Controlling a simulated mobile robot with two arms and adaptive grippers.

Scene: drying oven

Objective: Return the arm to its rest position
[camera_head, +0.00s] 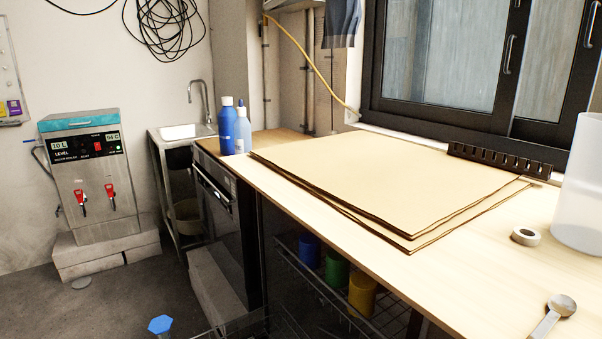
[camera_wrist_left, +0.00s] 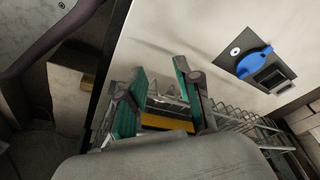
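My left gripper shows in the left wrist view (camera_wrist_left: 160,88). Its two green-padded fingers stand apart, with nothing visibly held between them. Behind the gap are a yellow strip and some metal parts that I cannot identify. A pale panel with a blue knob (camera_wrist_left: 254,61) and a dark rectangular inset lies beyond the fingers, up and to the right, apart from them. Neither arm shows clearly in the head view. My right gripper is not in view.
A wooden counter (camera_head: 562,268) bears flat brown sheets (camera_head: 390,180), a tape roll (camera_head: 525,236) and blue bottles (camera_head: 228,126). A dark-fronted oven (camera_head: 217,190) stands beneath. A wire rack below holds coloured cups (camera_head: 362,294). A boiler (camera_head: 94,170) stands left; grey floor lies between.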

